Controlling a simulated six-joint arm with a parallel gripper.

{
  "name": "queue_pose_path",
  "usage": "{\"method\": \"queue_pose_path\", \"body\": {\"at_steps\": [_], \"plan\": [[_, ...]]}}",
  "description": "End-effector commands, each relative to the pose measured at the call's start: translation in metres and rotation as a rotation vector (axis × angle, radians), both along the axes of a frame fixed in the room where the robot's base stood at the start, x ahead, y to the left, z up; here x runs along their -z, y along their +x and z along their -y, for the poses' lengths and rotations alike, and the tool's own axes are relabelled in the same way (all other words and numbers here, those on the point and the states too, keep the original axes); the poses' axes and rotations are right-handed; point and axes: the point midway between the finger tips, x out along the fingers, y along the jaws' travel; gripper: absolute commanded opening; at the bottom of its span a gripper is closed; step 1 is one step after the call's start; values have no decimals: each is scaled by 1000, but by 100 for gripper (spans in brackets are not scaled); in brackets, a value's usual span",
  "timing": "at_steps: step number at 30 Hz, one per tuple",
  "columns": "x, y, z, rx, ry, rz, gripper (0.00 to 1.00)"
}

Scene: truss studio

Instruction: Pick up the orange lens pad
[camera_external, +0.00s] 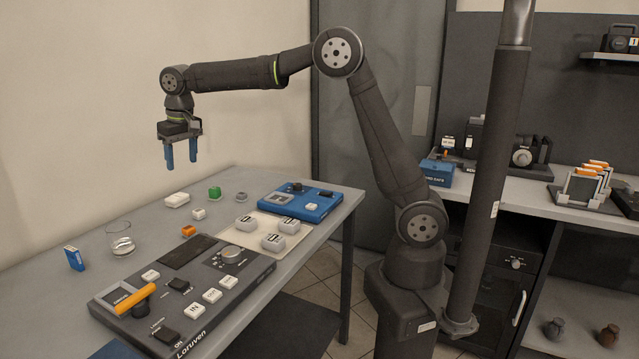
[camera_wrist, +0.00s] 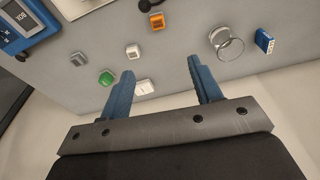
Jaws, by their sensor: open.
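The orange lens pad (camera_external: 189,231) is a small orange block lying on the grey table, just behind the dark control panel. In the wrist view the orange lens pad (camera_wrist: 157,21) lies near the top centre, beyond the fingertips. My gripper (camera_external: 181,168) hangs above the far side of the table, fingers pointing down, with empty space between its blue fingers. In the wrist view my gripper (camera_wrist: 160,72) shows its two blue fingers spread apart, with nothing held. The pad is apart from the fingers and fully visible.
A glass (camera_external: 120,240) and a blue box (camera_external: 74,258) stand left of the pad. White blocks (camera_external: 177,199), a green block (camera_external: 214,192) and a grey piece (camera_external: 241,197) lie behind it. The dark panel (camera_external: 185,290) and blue device (camera_external: 300,200) occupy the front and right.

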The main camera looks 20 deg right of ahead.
Motion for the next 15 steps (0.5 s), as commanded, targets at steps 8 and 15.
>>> {"method": "queue_pose_path", "body": {"at_steps": [8,15], "plan": [[50,33,-30,32,-86,-104,58],[69,39,-35,37,-106,-130,58]]}}
